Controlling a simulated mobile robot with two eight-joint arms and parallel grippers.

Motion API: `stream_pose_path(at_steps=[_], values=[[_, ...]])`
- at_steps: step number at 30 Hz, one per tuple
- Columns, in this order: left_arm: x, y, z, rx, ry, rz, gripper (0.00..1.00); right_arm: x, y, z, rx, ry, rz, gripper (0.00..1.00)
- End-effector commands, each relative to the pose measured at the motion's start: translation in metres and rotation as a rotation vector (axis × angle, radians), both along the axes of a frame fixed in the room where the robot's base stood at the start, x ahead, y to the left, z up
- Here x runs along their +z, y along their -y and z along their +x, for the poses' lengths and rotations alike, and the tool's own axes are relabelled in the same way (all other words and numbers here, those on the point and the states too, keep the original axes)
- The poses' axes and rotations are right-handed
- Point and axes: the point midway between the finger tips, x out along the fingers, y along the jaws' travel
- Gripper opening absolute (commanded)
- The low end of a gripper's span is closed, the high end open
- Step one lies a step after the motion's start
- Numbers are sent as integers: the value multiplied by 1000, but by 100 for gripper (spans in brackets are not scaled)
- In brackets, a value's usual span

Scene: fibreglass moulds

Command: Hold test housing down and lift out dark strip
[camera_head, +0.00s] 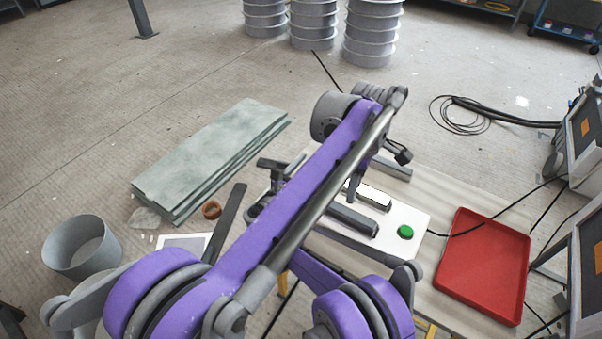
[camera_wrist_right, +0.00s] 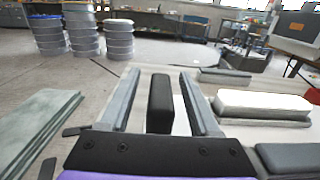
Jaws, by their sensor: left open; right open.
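In the right wrist view, a dark upright strip (camera_wrist_right: 160,100) stands between the spread grey fingers of my right gripper (camera_wrist_right: 160,75), with gaps on both sides. A small pale part, perhaps of the test housing, shows beside its foot. In the head view my purple left arm (camera_head: 318,172) crosses the worktop and covers much of it, including the strip.
A white plate (camera_head: 420,219) carries a pale block (camera_head: 374,197), a dark block (camera_head: 352,219) and a green button (camera_head: 405,231). A red tray (camera_head: 483,266) lies at the right. Green slabs (camera_head: 208,160) and a grey bucket (camera_head: 82,247) are at the left.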

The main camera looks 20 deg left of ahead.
Motion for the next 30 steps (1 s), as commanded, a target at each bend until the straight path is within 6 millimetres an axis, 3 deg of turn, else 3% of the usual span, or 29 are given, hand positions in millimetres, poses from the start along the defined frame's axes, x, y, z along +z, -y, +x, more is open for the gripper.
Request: stream_pose_path(at_steps=[12, 22, 30], values=[[0, 0, 0, 0, 0, 0, 50, 0, 3, 8, 0, 0, 0, 61], [0, 0, 0, 0, 0, 0, 50, 0, 3, 7, 0, -1, 0, 1], [0, 0, 0, 0, 0, 0, 50, 0, 3, 7, 0, -1, 0, 0]])
